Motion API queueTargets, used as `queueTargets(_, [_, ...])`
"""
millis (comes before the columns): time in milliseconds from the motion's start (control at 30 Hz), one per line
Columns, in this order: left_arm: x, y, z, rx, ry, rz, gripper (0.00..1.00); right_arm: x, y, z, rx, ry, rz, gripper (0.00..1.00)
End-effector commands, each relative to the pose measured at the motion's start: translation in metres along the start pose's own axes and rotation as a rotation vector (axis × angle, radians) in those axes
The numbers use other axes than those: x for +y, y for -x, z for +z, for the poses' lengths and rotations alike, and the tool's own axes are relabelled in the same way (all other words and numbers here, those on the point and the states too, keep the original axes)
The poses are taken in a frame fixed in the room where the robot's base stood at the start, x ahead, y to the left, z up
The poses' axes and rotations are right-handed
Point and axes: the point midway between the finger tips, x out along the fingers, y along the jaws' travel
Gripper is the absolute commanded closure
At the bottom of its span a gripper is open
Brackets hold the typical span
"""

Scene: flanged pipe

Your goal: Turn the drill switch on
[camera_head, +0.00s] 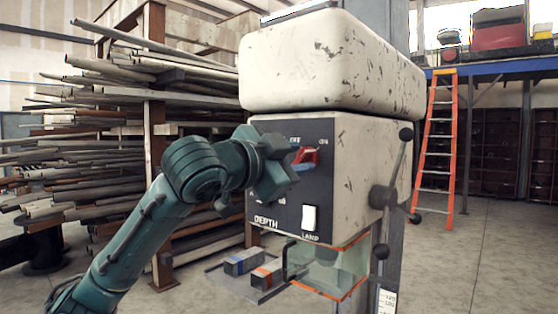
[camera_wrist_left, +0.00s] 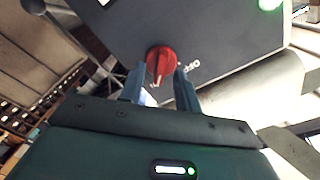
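The red drill switch (camera_head: 309,156) is a round knob with a raised ridge on the dark front panel (camera_head: 264,212) of the drill press. OFF and ON labels are printed above it in the head view. Contact cannot be told. My right gripper is not visible.
A white lamp switch (camera_head: 309,217) is low on the panel. A clear guard with orange edges (camera_head: 330,266) hangs below the drill head. A feed handle (camera_head: 390,196) sticks out on the right. Pipe racks (camera_head: 90,130) stand behind, left; an orange ladder (camera_head: 437,145) stands right.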

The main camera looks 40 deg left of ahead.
Motion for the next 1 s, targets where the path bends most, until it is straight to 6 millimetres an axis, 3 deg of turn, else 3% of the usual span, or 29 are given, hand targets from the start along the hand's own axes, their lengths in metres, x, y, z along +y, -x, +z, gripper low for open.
queueTargets(600, [0.001,0.115,0.001,0.002,-0.003,-0.005,0.67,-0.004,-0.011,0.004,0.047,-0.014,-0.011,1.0])
queueTargets(767, [0.001,0.127,0.001,0.001,-0.002,-0.002,0.67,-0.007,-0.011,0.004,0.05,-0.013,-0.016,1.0])
queueTargets(1000, [0.0,0.128,0.0,0.001,-0.002,-0.001,0.67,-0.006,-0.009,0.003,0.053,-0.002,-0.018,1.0])
